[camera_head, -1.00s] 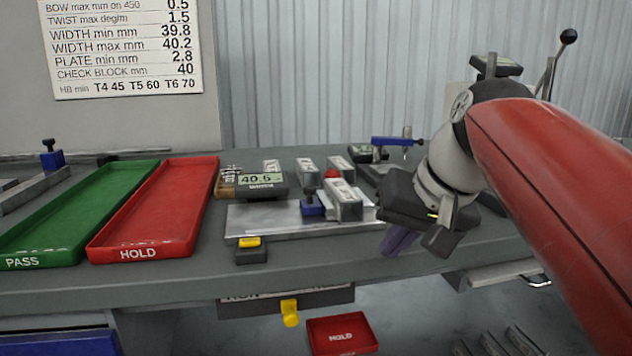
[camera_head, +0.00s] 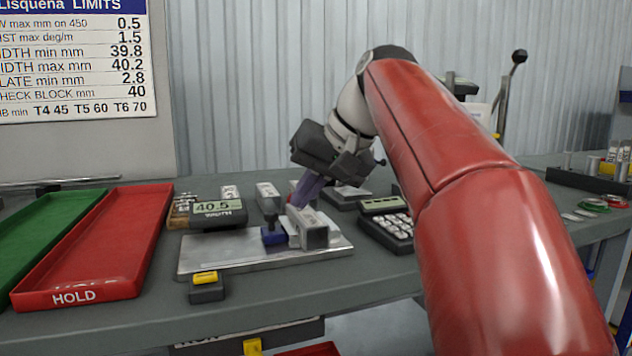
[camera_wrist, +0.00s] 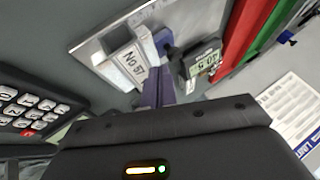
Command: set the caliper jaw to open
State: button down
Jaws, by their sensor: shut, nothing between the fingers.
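The width caliper fixture has a metal base plate (camera_head: 205,265) and a display box (camera_head: 213,213) reading 40.5. Its blue jaw block (camera_head: 273,236) with a dark knob stands against a grey profile piece (camera_head: 315,237), with no clear gap visible between them. In the wrist view the profile piece (camera_wrist: 122,68) is marked "No 57", and the display (camera_wrist: 203,63) is beside it. My gripper (camera_head: 300,202) is shut and empty, its purple fingers pointing down just behind the jaw and piece. The fingers (camera_wrist: 155,92) partly hide the jaw in the wrist view; contact cannot be told.
A red HOLD tray (camera_head: 95,255) and green tray (camera_head: 30,235) lie to the left. A keypad device (camera_head: 388,222) stands close right of the fixture. A small block with a yellow top (camera_head: 206,285) sits at the plate's front edge. Other profile pieces stand behind.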

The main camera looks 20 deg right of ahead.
aim_at(278, 227)
jog(key=shift+x, duration=1.7)
jog(key=a, duration=0.6)
jog(key=shift+a+p, duration=0.3)
jog(key=shift+a, duration=0.1)
jog(key=shift+r, duration=0.15)
